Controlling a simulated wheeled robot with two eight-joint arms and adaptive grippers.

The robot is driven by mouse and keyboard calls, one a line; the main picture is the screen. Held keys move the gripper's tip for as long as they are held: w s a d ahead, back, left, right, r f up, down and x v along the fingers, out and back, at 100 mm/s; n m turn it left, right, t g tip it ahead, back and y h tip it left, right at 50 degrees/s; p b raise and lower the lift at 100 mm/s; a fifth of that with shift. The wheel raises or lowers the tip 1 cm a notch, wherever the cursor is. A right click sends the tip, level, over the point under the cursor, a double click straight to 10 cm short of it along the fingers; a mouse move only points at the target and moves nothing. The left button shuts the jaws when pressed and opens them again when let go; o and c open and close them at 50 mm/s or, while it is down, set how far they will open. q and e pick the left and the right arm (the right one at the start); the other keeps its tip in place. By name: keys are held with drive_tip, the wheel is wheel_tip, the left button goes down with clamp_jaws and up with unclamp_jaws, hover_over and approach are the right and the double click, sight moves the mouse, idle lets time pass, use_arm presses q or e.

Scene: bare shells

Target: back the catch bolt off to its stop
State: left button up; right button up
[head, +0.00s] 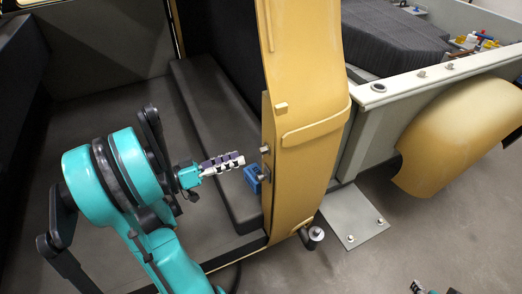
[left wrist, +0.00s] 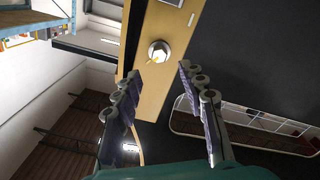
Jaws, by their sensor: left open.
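The catch bolt (head: 265,149) is a short silver round piece on the edge of a yellow panel (head: 305,160). In the left wrist view the bolt (left wrist: 158,52) shows as a round silver head with a small yellowish mark. My left gripper (head: 240,160) is open and empty, its fingers pointing at the panel just left of the bolt. In the left wrist view the bolt lies beyond the gap between the fingertips (left wrist: 160,72), apart from both. A small teal and dark part at the bottom right of the head view seems to be my right gripper (head: 432,289), mostly cut off.
A blue block (head: 253,178) sits just below the bolt by the panel edge. A dark step (head: 215,140) lies behind my left gripper. A pale truck-bed wall (head: 440,85) and yellow fender (head: 455,135) stand at right. The grey floor (head: 400,235) is mostly clear.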

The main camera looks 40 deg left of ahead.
sight(260, 150)
use_arm(q)
drive_tip(key=x, duration=0.7)
drive_tip(key=shift+b, duration=0.45)
drive_tip(key=shift+w+d, duration=0.1)
drive_tip(key=shift+w, duration=0.05)
clamp_jaws()
